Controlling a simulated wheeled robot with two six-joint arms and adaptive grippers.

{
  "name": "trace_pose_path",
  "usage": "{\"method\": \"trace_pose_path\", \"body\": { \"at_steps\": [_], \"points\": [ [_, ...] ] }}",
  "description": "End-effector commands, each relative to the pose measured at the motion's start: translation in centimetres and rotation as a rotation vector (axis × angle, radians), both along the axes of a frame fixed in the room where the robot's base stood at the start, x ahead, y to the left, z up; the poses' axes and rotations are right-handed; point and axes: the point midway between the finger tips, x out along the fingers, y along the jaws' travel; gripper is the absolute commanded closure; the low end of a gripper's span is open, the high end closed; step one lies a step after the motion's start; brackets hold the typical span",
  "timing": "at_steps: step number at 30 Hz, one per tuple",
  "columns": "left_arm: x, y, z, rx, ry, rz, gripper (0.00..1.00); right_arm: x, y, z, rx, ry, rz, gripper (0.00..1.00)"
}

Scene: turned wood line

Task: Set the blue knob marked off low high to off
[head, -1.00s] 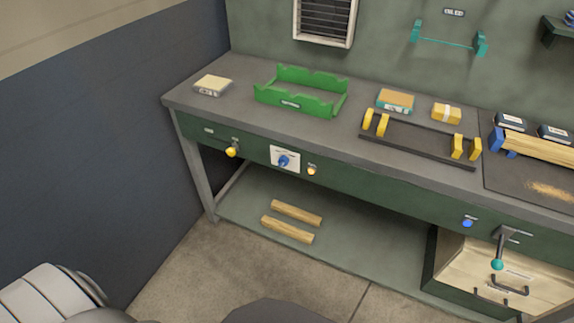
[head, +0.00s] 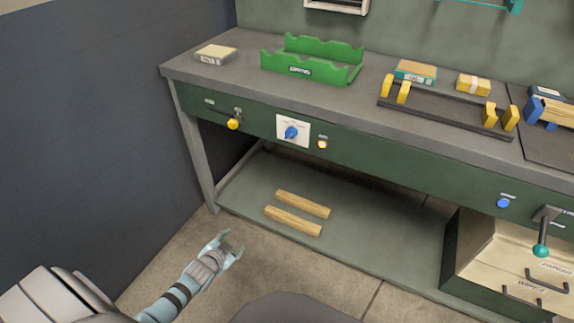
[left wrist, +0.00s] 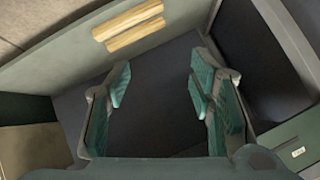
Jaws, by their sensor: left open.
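The blue knob (head: 291,133) sits on a white plate (head: 283,138) on the green front of the workbench, left of centre in the head view. Marks on the plate are too small to read, and I cannot tell the knob's setting. My left gripper (head: 229,243) is open and empty, low in front of the bench and well below and left of the knob. In the left wrist view its two teal-padded fingers (left wrist: 160,85) stand wide apart with nothing between them; the knob is not in that view. My right gripper is not in view.
A yellow-ended lever (head: 233,123) is left of the knob and a lit round button (head: 322,142) right of it. A second blue knob (head: 503,203) is farther right. Two wooden bars (head: 297,212) lie on the lower shelf. A green rack (head: 311,68) stands on top.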

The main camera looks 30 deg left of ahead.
Motion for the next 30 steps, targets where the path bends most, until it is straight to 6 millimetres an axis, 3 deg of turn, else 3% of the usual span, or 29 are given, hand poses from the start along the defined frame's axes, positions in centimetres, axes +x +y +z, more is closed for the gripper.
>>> {"method": "trace_pose_path", "body": {
  "at_steps": [1, 2, 3, 6, 9, 14, 24, 30],
  "points": [
    [5.4, 0.2, 2.8, 0.089, -0.162, -0.087, 0.51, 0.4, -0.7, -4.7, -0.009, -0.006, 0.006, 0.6],
    [7.9, -0.2, 6.4, 0.149, -0.254, -0.141, 0.51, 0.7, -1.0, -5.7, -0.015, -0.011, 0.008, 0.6],
    [10.2, -1.2, 11.3, 0.225, -0.366, -0.208, 0.51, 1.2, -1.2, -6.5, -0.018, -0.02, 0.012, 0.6],
    [11.9, -4.2, 21.3, 0.383, -0.555, -0.329, 0.51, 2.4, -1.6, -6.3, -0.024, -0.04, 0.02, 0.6],
    [11.8, -6.2, 26.0, 0.479, -0.632, -0.385, 0.51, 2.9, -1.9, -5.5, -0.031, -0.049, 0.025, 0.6],
    [13.6, -6.0, 25.6, 0.523, -0.619, -0.394, 0.51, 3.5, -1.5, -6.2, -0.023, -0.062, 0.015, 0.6],
    [23.2, -6.1, 25.2, 0.513, -0.619, -0.393, 0.51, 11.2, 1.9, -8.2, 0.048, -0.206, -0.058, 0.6],
    [25.8, -6.1, 25.5, 0.515, -0.615, -0.395, 0.51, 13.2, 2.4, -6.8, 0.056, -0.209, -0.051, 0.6]
  ]
}}
